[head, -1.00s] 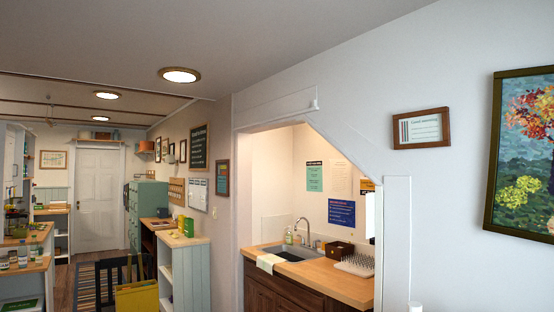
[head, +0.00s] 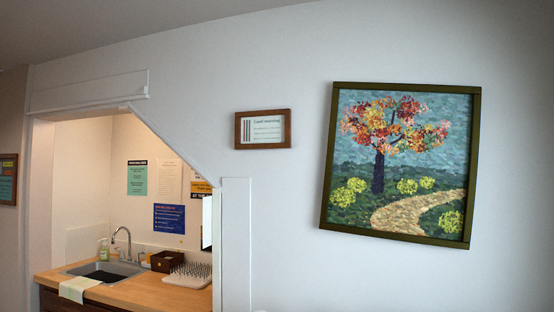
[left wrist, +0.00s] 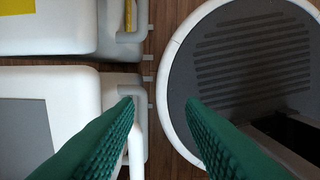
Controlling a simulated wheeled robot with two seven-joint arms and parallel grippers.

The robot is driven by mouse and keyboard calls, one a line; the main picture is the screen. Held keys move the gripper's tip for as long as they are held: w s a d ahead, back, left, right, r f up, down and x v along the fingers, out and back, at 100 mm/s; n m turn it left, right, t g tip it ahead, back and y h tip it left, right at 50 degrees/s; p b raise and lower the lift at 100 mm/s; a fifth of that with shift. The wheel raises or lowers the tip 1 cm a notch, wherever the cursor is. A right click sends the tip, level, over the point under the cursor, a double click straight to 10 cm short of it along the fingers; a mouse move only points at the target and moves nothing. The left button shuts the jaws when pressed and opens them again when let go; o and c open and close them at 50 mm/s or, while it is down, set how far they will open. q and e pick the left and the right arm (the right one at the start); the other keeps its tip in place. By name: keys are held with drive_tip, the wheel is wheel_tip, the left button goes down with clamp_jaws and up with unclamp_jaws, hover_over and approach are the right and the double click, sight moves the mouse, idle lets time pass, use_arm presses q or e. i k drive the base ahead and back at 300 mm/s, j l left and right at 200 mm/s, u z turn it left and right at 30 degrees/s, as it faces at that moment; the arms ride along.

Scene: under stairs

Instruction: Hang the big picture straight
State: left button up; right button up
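The big picture (head: 328,160) hangs on the white wall at the right of the head view. It has a dark olive frame around a painted autumn tree and a path. It is tilted clockwise, with its right side lower and its side edges leaning right at the top. My left gripper (left wrist: 160,102) shows only in the left wrist view, with its two green ribbed fingers wide apart and nothing between them. It points down over the floor, and no part of it shows near the picture. My right gripper is in neither view.
A small brown-framed sign (head: 263,129) hangs left of the big picture, looking about level. Further left is an alcove with a sink (head: 105,271), a wooden counter (head: 165,291) and posters. The wall around and below the picture is bare.

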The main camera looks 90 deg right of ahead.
sight(402, 162)
drive_tip(key=k+z, duration=0.1)
drive_tip(key=z, duration=1)
drive_tip(key=k+z, duration=0.15)
drive_tip(key=z, duration=0.25)
drive_tip(key=k+z, duration=0.1)
drive_tip(key=z, duration=0.35)
drive_tip(key=k+l+z, duration=0.1)
drive_tip(key=z, duration=0.3)
drive_tip(key=k+l+z, duration=0.1)
drive_tip(key=z, duration=0.35)
drive_tip(key=l+z, duration=0.2)
drive_tip(key=z, duration=0.2)
drive_tip(key=i+l, duration=0.3)
drive_tip(key=i, duration=0.25)
